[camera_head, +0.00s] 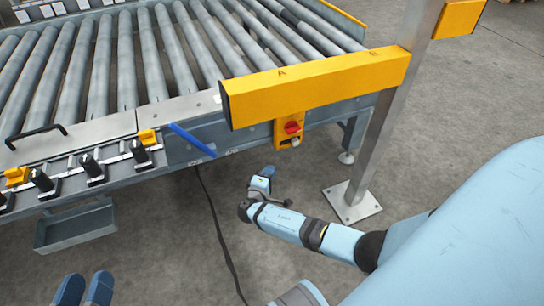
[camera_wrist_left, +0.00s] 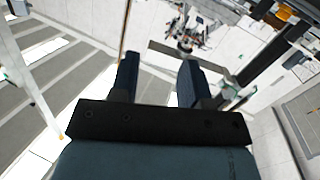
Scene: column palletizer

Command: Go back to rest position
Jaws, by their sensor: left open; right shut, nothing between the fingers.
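My left gripper (camera_head: 85,290) shows at the bottom left of the head view as two blue fingertips with a gap between them. In the left wrist view its two dark blue fingers (camera_wrist_left: 160,68) stand apart with nothing between them. My right gripper (camera_head: 266,174) is at the end of my light-blue right arm, above the floor in the middle of the head view. It is shut, with its blue tip pointing up the picture and nothing held. It is below the conveyor edge and left of the post.
A roller conveyor (camera_head: 127,60) fills the upper left. A yellow beam (camera_head: 315,85) with a red knob (camera_head: 292,127) below joins a metal post (camera_head: 385,130) on a floor plate. A grey tray (camera_head: 76,228) hangs under the conveyor. A dark cable (camera_head: 213,215) crosses the open floor.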

